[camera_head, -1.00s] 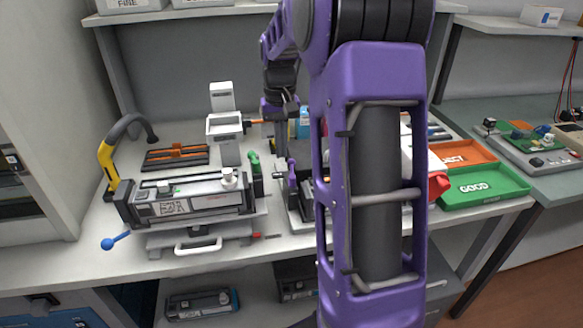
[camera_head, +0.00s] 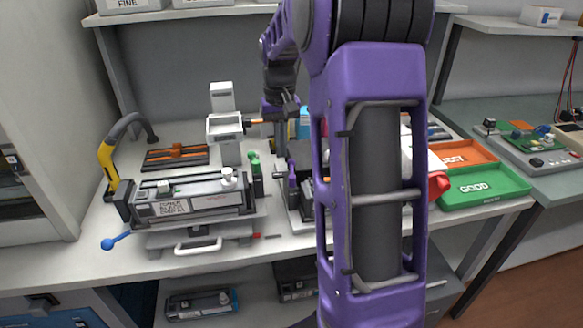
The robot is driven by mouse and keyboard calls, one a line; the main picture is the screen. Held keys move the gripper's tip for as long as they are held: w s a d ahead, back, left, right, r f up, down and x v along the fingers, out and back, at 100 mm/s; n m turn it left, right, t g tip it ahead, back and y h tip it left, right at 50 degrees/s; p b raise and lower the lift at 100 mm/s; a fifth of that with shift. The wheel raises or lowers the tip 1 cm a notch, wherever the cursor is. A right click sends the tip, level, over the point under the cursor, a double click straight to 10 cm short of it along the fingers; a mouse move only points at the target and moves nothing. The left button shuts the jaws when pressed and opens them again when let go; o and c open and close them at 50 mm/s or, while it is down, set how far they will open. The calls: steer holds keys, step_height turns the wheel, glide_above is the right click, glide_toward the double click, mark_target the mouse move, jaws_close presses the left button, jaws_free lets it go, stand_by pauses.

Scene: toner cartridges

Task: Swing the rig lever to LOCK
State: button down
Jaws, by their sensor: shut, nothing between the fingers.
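A lever with a blue ball knob (camera_head: 107,244) sticks out at the rig's front left. A green-knobbed part (camera_head: 254,162) stands upright at its right end. I cannot read a LOCK mark. My gripper (camera_head: 281,152) points down behind and to the right of the rig, apart from the blue knob. It is small, dark and partly hidden by my arm; it is shut and empty.
A yellow and black curved handle (camera_head: 108,158) rises at the rig's left. A grey stand (camera_head: 225,128) is behind it. A second fixture with a purple lever (camera_head: 291,175) is right of the rig. Green (camera_head: 485,187) and orange (camera_head: 466,153) trays lie at right. My arm hides the bench's middle.

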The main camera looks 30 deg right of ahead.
steer(key=shift+f, duration=0.15)
steer(key=shift+f+b, duration=0.35)
steer(key=shift+f, duration=0.3)
steer(key=shift+d, duration=0.1)
